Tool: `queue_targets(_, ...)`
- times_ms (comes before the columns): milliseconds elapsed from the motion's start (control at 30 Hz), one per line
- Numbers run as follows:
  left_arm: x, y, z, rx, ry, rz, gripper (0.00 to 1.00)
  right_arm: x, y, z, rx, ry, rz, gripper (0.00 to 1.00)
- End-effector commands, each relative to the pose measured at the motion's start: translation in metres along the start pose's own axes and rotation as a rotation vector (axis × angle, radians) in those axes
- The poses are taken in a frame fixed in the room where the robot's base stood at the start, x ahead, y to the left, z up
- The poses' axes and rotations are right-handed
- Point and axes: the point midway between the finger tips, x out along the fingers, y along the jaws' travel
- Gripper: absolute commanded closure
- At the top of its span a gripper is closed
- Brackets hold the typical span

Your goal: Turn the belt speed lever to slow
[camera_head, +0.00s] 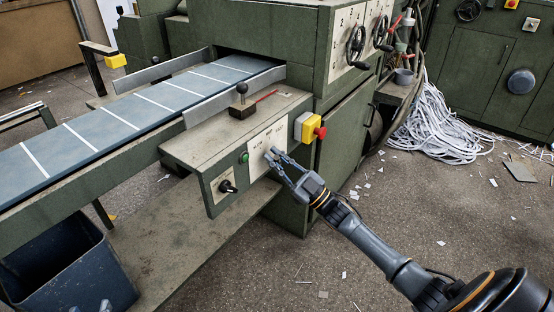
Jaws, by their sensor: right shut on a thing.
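My left gripper is not in view.
A black ball-knob lever (241,89) stands on top. The blue belt (115,120) runs behind; the floor at right has paper scraps.

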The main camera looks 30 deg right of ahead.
Motion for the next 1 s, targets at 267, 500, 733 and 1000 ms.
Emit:
queue_targets(267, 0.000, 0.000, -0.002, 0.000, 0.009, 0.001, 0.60, -0.001, -0.002, 0.000, -0.005, 0.001, -0.005, 1.00)
queue_targets(500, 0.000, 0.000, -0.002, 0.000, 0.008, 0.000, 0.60, -0.001, -0.002, 0.000, -0.004, 0.001, -0.005, 0.65)
queue_targets(733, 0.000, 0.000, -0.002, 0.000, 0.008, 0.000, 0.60, 0.000, -0.001, 0.000, -0.004, 0.001, -0.004, 0.64)
queue_targets(1000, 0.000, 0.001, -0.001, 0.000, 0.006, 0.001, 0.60, -0.021, -0.001, 0.001, -0.003, -0.002, -0.003, 0.64)
